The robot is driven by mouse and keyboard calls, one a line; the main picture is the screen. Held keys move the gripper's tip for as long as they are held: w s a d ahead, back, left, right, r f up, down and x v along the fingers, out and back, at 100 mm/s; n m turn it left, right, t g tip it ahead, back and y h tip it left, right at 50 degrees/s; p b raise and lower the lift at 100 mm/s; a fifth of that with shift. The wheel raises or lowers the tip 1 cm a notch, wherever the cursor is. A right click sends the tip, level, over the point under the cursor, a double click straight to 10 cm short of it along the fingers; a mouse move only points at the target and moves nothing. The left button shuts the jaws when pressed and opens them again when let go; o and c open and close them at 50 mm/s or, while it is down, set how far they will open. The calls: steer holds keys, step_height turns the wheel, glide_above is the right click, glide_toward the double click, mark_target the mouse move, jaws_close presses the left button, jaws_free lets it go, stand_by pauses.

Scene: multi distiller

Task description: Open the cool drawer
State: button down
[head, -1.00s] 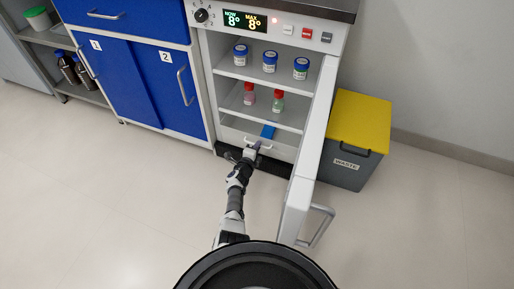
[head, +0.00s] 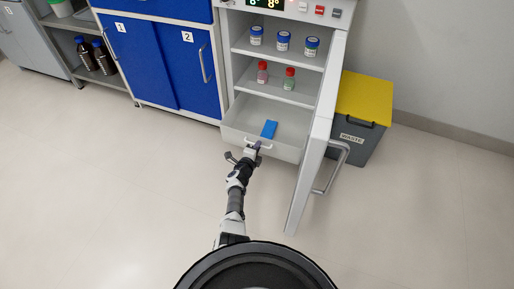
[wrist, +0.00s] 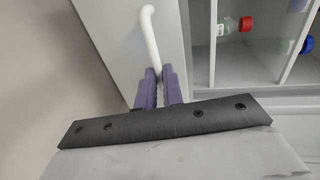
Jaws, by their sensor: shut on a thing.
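The cool drawer (head: 286,152) is the white bottom drawer of the open cooler cabinet.
The cooler door (head: 316,160) stands open at the right, close beside the drawer. Shelves above hold blue-capped jars (head: 283,41) and red-capped bottles (head: 262,72). A grey waste bin (head: 352,138) with a yellow lid is behind the door. The floor (head: 130,190) at left is clear.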

steer(key=shift+s, duration=0.2)
steer(key=c, duration=1.5)
jaws_free()
steer(key=shift+s+a, duration=0.1)
